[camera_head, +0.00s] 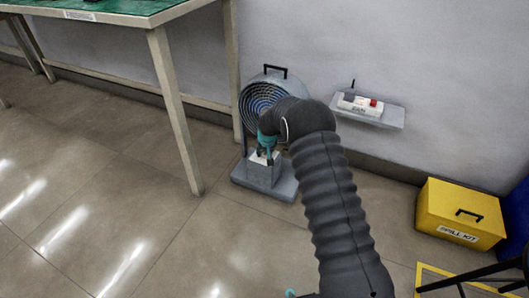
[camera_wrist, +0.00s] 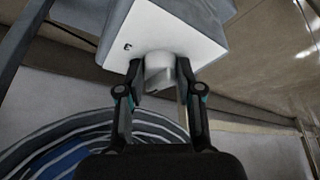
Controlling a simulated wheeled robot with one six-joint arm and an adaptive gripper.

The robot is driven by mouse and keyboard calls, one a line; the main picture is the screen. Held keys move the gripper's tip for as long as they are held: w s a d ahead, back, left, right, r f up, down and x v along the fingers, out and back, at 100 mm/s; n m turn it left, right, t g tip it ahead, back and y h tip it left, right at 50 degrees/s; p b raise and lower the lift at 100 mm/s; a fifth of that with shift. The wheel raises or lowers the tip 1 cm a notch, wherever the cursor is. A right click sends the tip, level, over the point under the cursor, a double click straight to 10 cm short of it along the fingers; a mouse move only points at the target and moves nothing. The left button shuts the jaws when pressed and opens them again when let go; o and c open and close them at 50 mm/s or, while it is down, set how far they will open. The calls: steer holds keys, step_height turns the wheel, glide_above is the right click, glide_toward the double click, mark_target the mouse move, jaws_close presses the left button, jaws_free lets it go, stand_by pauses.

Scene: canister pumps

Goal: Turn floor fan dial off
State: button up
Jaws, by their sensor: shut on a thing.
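The floor fan (camera_head: 259,97) stands on the floor against the wall, with a round blue-grey grille and a black top handle. Its grey base carries a box with a white panel (camera_wrist: 195,42). A light grey dial (camera_wrist: 158,72) sticks out from the panel in the wrist view. My gripper (camera_wrist: 159,78) is shut on the dial, one black finger on each side of it. In the head view my gripper (camera_head: 267,152) is at the fan's white panel, and my arm covers the fan's right side. A small dark mark shows on the panel; other markings are hidden or unclear.
A green-topped workbench (camera_head: 95,10) stands at the left, its leg (camera_head: 175,110) near the fan. A small wall shelf (camera_head: 370,112) holds a white box with a red part. A yellow spill kit box (camera_head: 459,212) stands at the right. The floor left of the fan is clear.

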steer(key=n+y+b, duration=0.1)
steer(key=n, duration=0.1)
steer(key=n+g+b, duration=0.1)
steer(key=n, duration=0.2)
steer(key=shift+w+d+f+y+b, duration=0.1)
steer(key=shift+d+y+b, duration=0.1)
steer(key=shift+y+b, duration=0.2)
steer(key=n+g, duration=0.1)
steer(key=n, duration=0.1)
steer(key=n+y, duration=0.1)
steer(key=n, duration=0.2)
steer(key=shift+w+n+g, duration=0.1)
steer(key=shift+n+g, duration=0.2)
steer(key=shift+g, duration=0.1)
steer(key=o, duration=1.2)
steer(key=shift+c, duration=0.2)
